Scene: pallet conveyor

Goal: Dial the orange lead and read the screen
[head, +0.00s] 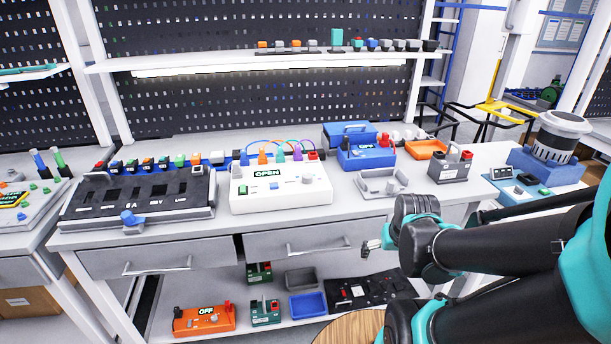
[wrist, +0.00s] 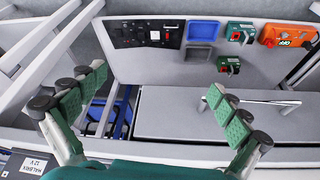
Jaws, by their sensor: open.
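A white tester box (head: 280,201) sits on the workbench near the middle of the head view. Its small screen (head: 267,173) reads OPEN. A grey knob (head: 307,180) is on its right part. An orange lead plug (head: 262,157) stands at its back edge, beside green, purple and red ones with thin coloured wires. My gripper (head: 372,246) is in front of the bench edge, right of and lower than the tester, well apart from it. In the wrist view my gripper (wrist: 155,103) is open with nothing between its fingers. The tester is not in the wrist view.
A black panel (head: 140,199) lies left of the tester; a blue box (head: 368,156) and grey tray (head: 383,182) lie right. Drawer handles (head: 318,247) stick out below. The lower shelf holds an orange box (head: 204,319), which also shows in the wrist view (wrist: 286,37).

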